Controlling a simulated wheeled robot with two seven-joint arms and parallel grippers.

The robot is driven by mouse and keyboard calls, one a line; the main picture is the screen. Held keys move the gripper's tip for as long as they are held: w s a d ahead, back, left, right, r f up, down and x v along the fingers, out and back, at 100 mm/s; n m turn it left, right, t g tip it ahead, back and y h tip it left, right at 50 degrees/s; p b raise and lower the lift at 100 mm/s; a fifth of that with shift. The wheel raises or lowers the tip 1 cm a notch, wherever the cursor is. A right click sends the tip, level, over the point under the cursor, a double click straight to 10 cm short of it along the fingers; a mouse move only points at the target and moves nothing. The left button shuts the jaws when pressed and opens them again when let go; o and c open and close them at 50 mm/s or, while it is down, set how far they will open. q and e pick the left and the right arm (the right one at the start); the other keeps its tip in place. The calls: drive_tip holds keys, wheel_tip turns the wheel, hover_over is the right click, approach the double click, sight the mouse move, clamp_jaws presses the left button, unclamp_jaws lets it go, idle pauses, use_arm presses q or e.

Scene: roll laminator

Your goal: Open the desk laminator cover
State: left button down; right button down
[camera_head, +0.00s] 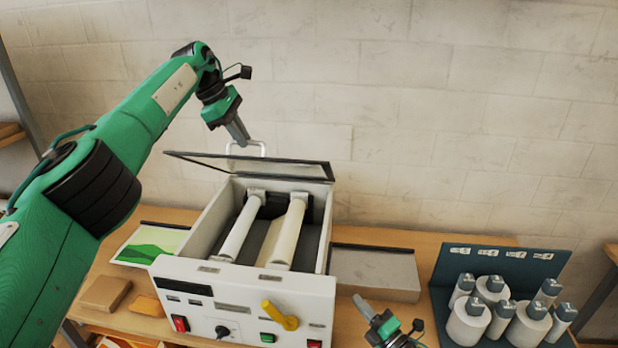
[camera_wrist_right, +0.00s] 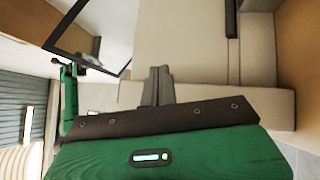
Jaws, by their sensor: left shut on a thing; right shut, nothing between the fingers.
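The laminator (camera_head: 228,308) stands on the wooden table with its top open, and two pale rollers (camera_head: 286,236) show inside. Its dark-framed clear cover (camera_head: 270,167) is raised at the back of the body, tilted up. A pale handle (camera_head: 262,147) stands on the cover's edge. My left gripper (camera_head: 243,140) is shut on this handle, above the cover. My right gripper (camera_head: 362,304) is shut and empty, low beside the laminator's right front; its closed fingers also show in the right wrist view (camera_wrist_right: 158,86). A dark frame, seemingly the cover, shows at that view's upper left.
A dark teal rack (camera_head: 508,258) with several grey-white rolls stands at the right. A grey flat box (camera_head: 376,272) lies right of the laminator. A green-printed sheet (camera_head: 150,246) and brown blocks (camera_head: 105,293) lie at the left. A brick wall is behind.

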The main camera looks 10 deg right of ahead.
use_arm(q)
drive_tip(key=shift+f, duration=0.3)
use_arm(e)
drive_tip(key=w+a+r+n+y, duration=0.15)
drive_tip(key=r+n, duration=0.25)
drive_tip(key=r, duration=0.4)
drive_tip(key=w+a+r+n+y, duration=0.1)
drive_tip(key=a+r+n+y, duration=0.2)
drive_tip(key=r, duration=0.5)
drive_tip(key=w+a+r+n+y, duration=0.1)
drive_tip(key=a+r+n+y, duration=0.25)
drive_tip(key=r, duration=0.45)
drive_tip(key=w+a+r+t+h, duration=0.1)
drive_tip(key=w+a+r, duration=0.2)
drive_tip(key=w+r, duration=0.4)
drive_tip(key=shift+w+a+r, duration=0.35)
drive_tip(key=shift+w+r, duration=0.05)
drive_tip(key=shift+r, duration=0.4)
